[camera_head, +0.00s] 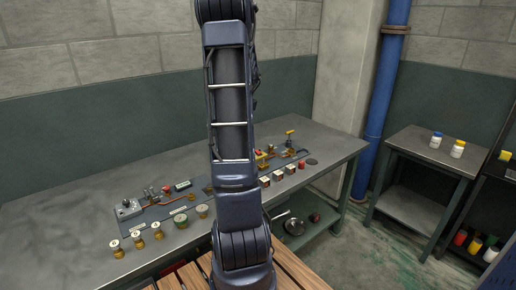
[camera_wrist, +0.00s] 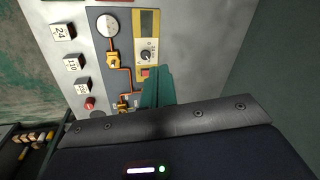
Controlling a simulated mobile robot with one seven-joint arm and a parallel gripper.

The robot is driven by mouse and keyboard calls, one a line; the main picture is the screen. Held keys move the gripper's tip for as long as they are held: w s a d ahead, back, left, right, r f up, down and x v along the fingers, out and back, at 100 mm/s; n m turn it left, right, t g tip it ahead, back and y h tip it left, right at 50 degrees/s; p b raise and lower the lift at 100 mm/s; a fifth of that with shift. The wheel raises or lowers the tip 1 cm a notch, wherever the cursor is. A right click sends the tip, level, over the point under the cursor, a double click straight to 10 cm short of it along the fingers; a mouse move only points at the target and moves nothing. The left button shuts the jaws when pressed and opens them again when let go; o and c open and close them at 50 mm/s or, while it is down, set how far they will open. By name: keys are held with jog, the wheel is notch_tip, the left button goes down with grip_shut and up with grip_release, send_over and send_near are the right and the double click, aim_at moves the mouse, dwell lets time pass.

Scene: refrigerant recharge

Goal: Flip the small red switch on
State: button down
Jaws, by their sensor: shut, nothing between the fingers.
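In the wrist view a small red switch (camera_wrist: 145,72) sits on a yellow-edged control unit (camera_wrist: 147,22), just below a round dial knob (camera_wrist: 148,57). Whether the switch is on or off is too small to tell. My gripper (camera_wrist: 158,70) shows as teal fingers closed together with nothing between them. The fingertips appear right beside the red switch and partly overlap the unit's lower edge; whether they touch the switch I cannot tell. In the head view my arm blocks the middle of the bench, and I cannot make out the gripper or this switch there.
On the grey workbench (camera_head: 60,225) stand several brass-based jars (camera_head: 157,231) and labelled cubes (camera_head: 277,175). The wrist view shows a round gauge (camera_wrist: 108,26), a yellow valve (camera_wrist: 113,60) with orange pipe and a red knob (camera_wrist: 90,103). A side table (camera_head: 420,150) holds two bottles.

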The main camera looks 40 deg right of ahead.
jog(key=d+f+m, duration=0.3)
jog(key=d+f, duration=0.4)
jog(key=d, duration=0.5)
jog(key=shift+d+f+g, duration=0.2)
jog(key=shift+f+g, duration=0.1)
jog(key=shift+f, duration=0.05)
jog(key=shift+w, duration=0.1)
jog(key=x, duration=1.4)
jog(key=shift+d, duration=0.2)
jog(key=shift+w, duration=0.1)
